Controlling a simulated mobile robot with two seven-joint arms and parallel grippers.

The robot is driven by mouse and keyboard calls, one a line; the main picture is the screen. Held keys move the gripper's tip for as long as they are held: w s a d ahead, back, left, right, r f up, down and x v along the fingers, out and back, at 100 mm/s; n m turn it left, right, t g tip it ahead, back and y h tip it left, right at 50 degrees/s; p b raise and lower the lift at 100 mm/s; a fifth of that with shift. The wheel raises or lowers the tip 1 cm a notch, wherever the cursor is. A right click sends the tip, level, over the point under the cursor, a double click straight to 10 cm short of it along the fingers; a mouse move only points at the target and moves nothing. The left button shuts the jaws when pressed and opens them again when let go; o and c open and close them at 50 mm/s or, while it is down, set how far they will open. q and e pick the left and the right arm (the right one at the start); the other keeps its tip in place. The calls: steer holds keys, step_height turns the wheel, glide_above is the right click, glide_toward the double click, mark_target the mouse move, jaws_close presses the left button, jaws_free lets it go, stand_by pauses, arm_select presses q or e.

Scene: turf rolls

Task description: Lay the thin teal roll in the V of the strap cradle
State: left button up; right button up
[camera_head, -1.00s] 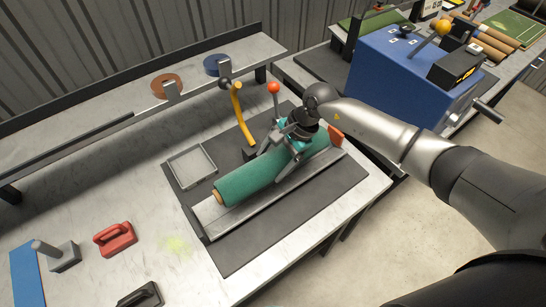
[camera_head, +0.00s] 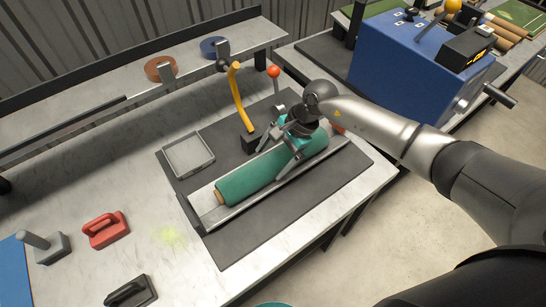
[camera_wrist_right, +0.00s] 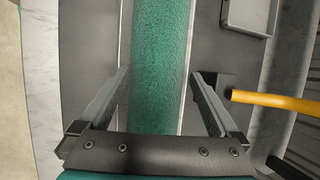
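The thin teal roll (camera_head: 262,174) lies lengthwise in the pale strap cradle (camera_head: 208,208), on a dark mat. Its brown core end shows at the near left. Cradle surface shows along both sides of the roll; its V beneath is hidden. My right gripper (camera_head: 280,160) is over the roll's middle to far part. In the right wrist view the teal roll (camera_wrist_right: 160,60) runs between the two spread fingers of the right gripper (camera_wrist_right: 160,82), which stand apart from its sides. The roll's far end is partly hidden by my right gripper and arm. My left gripper is out of view.
A yellow-handled lever (camera_head: 240,100) and an empty grey tray (camera_head: 188,155) stand behind the cradle. A red-knobbed lever (camera_head: 274,73) stands near my right gripper. A blue machine (camera_head: 410,65) is at the right.

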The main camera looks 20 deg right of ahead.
steer(key=v, duration=1.5)
steer(key=shift+r+b, duration=0.2)
steer(key=shift+b, duration=0.2)
